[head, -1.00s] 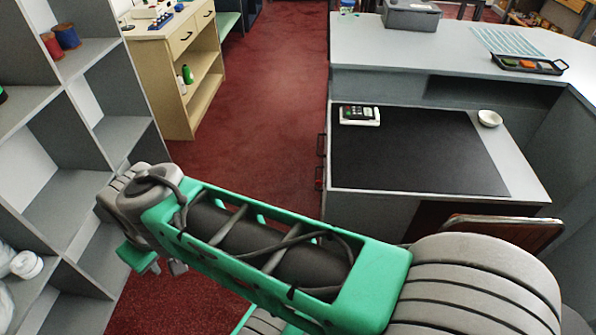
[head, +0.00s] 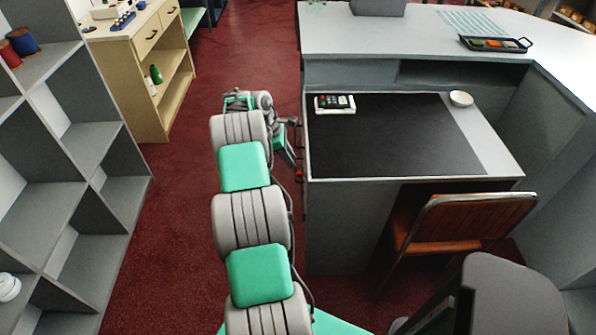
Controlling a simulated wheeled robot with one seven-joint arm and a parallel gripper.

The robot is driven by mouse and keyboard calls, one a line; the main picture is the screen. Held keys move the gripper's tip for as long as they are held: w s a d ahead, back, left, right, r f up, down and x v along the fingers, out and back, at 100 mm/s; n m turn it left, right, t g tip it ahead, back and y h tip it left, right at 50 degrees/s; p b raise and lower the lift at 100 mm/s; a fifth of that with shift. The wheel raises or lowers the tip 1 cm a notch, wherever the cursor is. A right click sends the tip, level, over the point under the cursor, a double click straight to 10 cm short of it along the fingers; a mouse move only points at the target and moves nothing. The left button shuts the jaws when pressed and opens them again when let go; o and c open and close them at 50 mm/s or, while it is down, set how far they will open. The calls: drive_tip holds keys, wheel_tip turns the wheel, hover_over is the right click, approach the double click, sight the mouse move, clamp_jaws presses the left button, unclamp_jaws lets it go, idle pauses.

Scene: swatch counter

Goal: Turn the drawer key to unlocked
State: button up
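The grey desk (head: 345,220) has drawer fronts on its left side, seen almost edge-on. A small red part (head: 299,174) shows at that left side, low and near the front corner; I cannot tell whether it is the key or a handle. No key can be clearly made out, nor which way it is turned. My arm reaches forward along the desk's left side. My gripper (head: 291,142) is at its far end, close beside the drawer side.
On the desk are a black mat (head: 400,150), a card reader (head: 335,104) and a white bowl (head: 461,98). A brown chair (head: 470,220) stands at the desk's front. Grey shelves (head: 60,200) stand left, a wooden cabinet (head: 165,60) behind. Red carpet (head: 185,200) lies clear between.

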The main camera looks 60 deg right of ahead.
drive_tip(key=x, duration=0.7)
drive_tip(key=shift+s+f, duration=0.1)
drive_tip(key=shift+f, duration=0.15)
clamp_jaws()
